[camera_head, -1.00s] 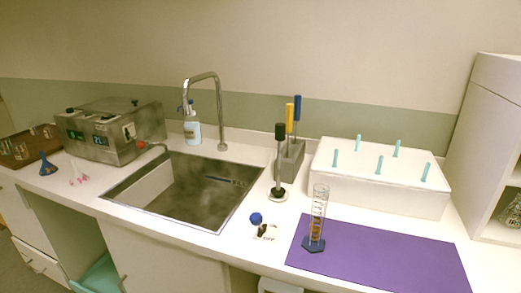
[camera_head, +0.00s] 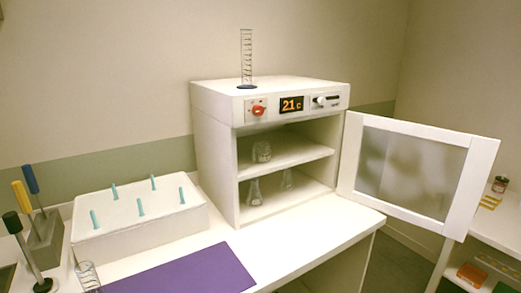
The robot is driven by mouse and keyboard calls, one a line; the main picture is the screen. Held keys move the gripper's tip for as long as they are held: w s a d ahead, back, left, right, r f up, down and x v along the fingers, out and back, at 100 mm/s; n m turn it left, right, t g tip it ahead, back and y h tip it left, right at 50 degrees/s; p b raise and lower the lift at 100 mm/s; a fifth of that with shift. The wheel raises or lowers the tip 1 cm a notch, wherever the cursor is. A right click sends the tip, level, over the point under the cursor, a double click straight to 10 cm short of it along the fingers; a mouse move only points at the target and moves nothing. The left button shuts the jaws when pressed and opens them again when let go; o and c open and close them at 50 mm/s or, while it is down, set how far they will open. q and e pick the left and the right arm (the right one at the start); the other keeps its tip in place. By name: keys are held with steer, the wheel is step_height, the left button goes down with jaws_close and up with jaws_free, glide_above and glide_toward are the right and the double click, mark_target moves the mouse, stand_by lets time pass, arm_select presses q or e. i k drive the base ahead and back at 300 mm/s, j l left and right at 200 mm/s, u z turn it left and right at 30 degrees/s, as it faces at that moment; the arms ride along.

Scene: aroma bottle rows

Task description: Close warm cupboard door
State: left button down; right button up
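The warm cupboard (camera_head: 212,140) is a white box on the counter with a "21 c" display (camera_head: 291,104) and a red knob on its top panel. Its door (camera_head: 411,170), a white frame with a frosted pane, stands wide open, swung out to the right past the counter's edge. Inside, glassware (camera_head: 262,151) stands on the shelf, and more glass flasks (camera_head: 255,191) stand on the cupboard floor. Neither of my grippers shows in the view.
A purple mat (camera_head: 190,274) lies on the counter, with a glass cylinder (camera_head: 87,276) at its left. A white box with teal pegs (camera_head: 138,236) stands behind it. A tall cylinder (camera_head: 246,60) stands on the cupboard. A side shelf (camera_head: 490,240) is at the far right.

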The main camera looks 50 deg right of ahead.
mark_target(483, 151)
steer(key=z, duration=1.6)
steer(key=i+l, duration=0.15)
steer(key=l, duration=0.2)
steer(key=i+l, duration=0.1)
steer(key=l, duration=0.2)
steer(key=i+l+z, duration=0.1)
steer(key=l, duration=0.25)
steer(key=i+l, duration=0.2)
steer(key=l+z, duration=0.05)
steer(key=l, duration=0.05)
